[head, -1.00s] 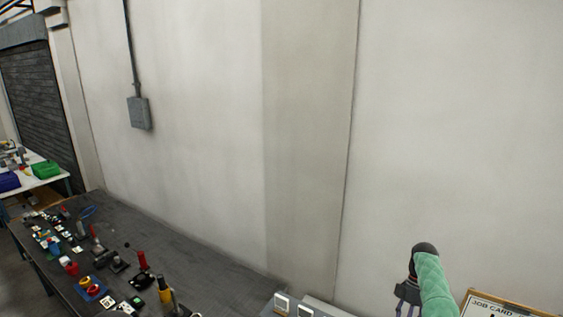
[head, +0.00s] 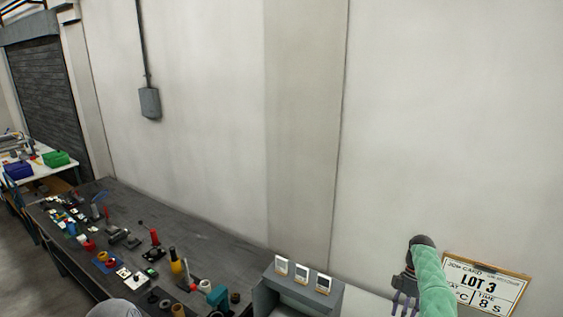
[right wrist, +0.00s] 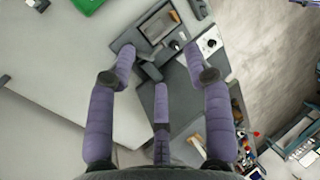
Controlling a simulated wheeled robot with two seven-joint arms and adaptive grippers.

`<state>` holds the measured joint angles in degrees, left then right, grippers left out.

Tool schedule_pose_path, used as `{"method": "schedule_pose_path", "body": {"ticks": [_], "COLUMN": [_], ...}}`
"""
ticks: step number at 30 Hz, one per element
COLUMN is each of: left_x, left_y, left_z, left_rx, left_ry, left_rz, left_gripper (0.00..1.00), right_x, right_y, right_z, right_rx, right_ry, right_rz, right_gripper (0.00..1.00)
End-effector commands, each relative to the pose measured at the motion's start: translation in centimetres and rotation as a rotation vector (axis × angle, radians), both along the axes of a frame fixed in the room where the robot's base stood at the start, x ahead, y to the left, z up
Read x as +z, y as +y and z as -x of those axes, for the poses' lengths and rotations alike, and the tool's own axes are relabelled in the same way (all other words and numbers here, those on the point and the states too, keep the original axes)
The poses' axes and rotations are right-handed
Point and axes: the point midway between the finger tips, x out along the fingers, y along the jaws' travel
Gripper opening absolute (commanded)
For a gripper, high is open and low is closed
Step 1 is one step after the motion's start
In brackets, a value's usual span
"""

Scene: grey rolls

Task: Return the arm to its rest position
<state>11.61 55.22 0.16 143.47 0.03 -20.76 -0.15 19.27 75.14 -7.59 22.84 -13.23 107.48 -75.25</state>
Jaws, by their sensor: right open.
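My right arm, in a green sleeve (head: 432,285), rises at the lower right of the head view. Its gripper (head: 405,303) has purple fingers that point down in front of the wall, partly cut off by the frame's bottom edge. In the right wrist view the right gripper (right wrist: 160,62) is spread open, with nothing between its purple fingers. Beneath it are a light surface and a grey fixture (right wrist: 158,25); how far below is hard to tell. My left gripper is not in view.
A dark workbench (head: 215,232) with several small tools and parts runs along the wall at left. A grey box (head: 268,297) with white tags stands right of it. A job card (head: 487,283) reading LOT 3 is beside my right arm.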

Motion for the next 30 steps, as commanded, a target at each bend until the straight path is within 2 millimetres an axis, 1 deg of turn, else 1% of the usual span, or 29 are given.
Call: {"method": "schedule_pose_path", "body": {"ticks": [5,11,14,17,18,20,21,24,26,27,29,30], "left_x": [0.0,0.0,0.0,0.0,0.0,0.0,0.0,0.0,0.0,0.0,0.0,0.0], "left_y": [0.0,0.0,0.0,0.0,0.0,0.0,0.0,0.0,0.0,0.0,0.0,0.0], "left_z": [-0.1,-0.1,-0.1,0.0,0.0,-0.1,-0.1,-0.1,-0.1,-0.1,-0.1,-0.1], "left_rx": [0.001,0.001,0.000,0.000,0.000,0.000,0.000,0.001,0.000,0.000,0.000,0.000], "left_ry": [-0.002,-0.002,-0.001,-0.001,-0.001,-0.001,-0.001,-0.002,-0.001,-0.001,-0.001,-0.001], "left_rz": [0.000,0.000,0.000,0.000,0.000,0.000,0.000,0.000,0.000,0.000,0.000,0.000], "left_gripper": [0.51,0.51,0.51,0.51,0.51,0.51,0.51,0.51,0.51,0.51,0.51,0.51], "right_x": [-1.9,-4.9,-6.8,-9.3,-10.5,-12.4,-13.7,-16.8,-18.3,-19.3,-20.7,-21.6], "right_y": [0.8,2.1,3.1,4.4,5.1,6.4,7.4,9.7,11.2,12.1,13.5,14.5], "right_z": [-0.4,-0.7,-0.7,-0.5,-0.3,0.2,0.6,2.1,3.1,3.9,5.2,6.2], "right_rx": [-0.025,-0.071,-0.104,-0.145,-0.167,-0.208,-0.238,-0.319,-0.368,-0.401,-0.451,-0.486], "right_ry": [-0.006,-0.016,-0.021,-0.027,-0.029,-0.033,-0.036,-0.042,-0.045,-0.045,-0.044,-0.043], "right_rz": [0.010,0.022,0.029,0.036,0.039,0.043,0.045,0.050,0.052,0.052,0.053,0.054], "right_gripper": [0.51,0.51,0.51,0.51,0.51,0.51,0.51,0.51,0.51,0.51,0.51,0.51]}}
